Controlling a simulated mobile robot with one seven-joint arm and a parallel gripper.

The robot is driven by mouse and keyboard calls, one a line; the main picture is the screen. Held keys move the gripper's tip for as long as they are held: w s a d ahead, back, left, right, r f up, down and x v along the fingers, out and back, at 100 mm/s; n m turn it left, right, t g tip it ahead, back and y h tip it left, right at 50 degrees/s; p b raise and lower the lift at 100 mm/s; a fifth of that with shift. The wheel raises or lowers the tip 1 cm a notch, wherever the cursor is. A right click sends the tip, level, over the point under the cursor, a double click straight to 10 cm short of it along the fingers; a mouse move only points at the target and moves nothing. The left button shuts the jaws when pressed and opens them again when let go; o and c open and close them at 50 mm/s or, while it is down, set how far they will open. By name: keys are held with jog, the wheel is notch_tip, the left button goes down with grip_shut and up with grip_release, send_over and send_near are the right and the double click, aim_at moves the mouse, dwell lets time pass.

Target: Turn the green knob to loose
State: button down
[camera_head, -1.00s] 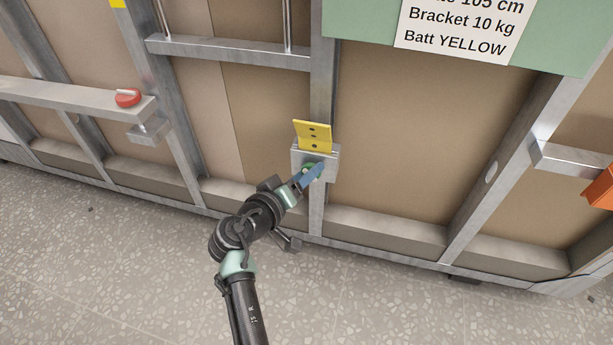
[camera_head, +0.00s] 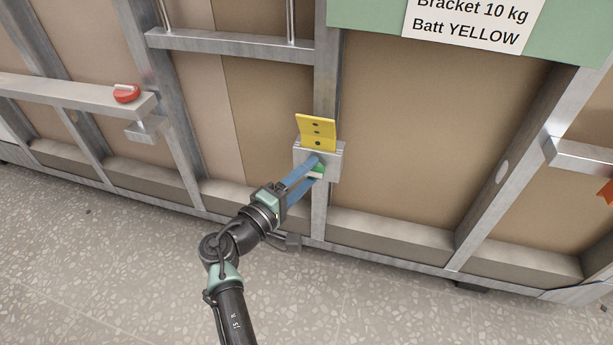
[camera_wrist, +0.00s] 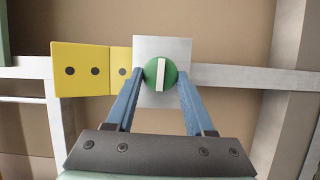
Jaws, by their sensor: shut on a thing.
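The green knob (camera_head: 320,168) sits on a grey metal plate (camera_head: 330,158) fixed to an upright of the wall frame. In the wrist view the knob (camera_wrist: 152,74) is a round green disc with a white bar across its middle, upright in that picture. My gripper (camera_head: 314,169) has its two blue fingers at the knob. In the wrist view my gripper (camera_wrist: 161,72) is shut on the knob, one fingertip at each side. Part of the knob is hidden behind a finger in the head view.
A yellow bracket (camera_head: 317,131) with dark holes juts out just above the knob. A red knob (camera_head: 126,93) sits on a metal rail at the left. A sign (camera_head: 466,22) hangs above. An orange part (camera_head: 606,193) shows at the right edge.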

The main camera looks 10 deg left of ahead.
jog(key=shift+n, duration=0.3)
jog(key=shift+c, duration=1.3)
grip_release()
jog(key=p+v, duration=0.5)
jog(key=v, duration=0.8)
jog(key=shift+f, duration=0.2)
